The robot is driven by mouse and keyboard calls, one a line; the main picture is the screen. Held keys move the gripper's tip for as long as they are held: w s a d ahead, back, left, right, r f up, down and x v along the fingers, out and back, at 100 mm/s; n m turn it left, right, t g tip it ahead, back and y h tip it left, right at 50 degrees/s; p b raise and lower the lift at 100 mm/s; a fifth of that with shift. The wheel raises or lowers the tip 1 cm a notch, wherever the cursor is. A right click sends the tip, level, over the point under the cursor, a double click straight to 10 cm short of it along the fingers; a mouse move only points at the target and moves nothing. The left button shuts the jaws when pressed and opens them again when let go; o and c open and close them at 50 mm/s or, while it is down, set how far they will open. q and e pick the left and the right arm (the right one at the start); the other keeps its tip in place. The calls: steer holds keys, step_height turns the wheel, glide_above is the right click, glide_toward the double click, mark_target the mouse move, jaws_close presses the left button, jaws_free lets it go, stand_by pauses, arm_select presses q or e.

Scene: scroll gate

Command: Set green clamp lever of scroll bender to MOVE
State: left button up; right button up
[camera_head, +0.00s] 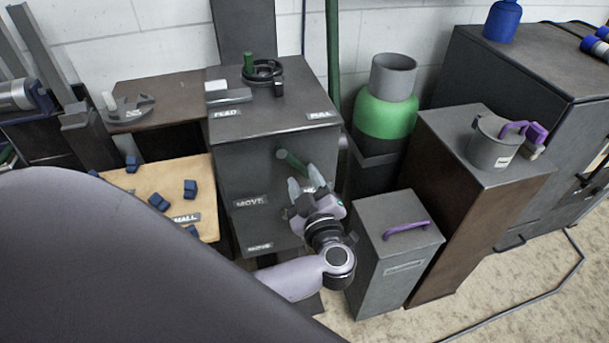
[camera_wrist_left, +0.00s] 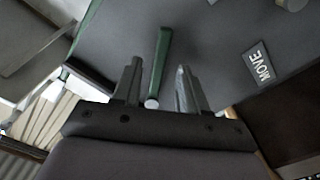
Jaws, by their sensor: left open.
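The scroll bender (camera_head: 228,170) is a dark grey box-shaped machine at the centre of the head view. Its green clamp lever (camera_head: 290,160) sticks out from the front face, up and right of a MOVE label (camera_head: 250,201). In the left wrist view the lever (camera_wrist_left: 160,62) runs between my fingers, its pale round end close to the gripper base; the MOVE label (camera_wrist_left: 259,63) appears turned over at the right. My left gripper (camera_head: 306,182) is open at the lever, with a finger on either side (camera_wrist_left: 158,75). Contact cannot be told. My right gripper is not in view.
A second green handle (camera_head: 249,64) stands on the machine top. A grey box with a purple handle (camera_head: 395,245) stands right of my left arm. A wooden board with blue blocks (camera_head: 137,184) lies left. A green-and-grey vessel (camera_head: 386,113) stands behind right.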

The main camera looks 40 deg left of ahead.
arm_select(q)
steer(key=shift+x, duration=1.05)
jaws_close()
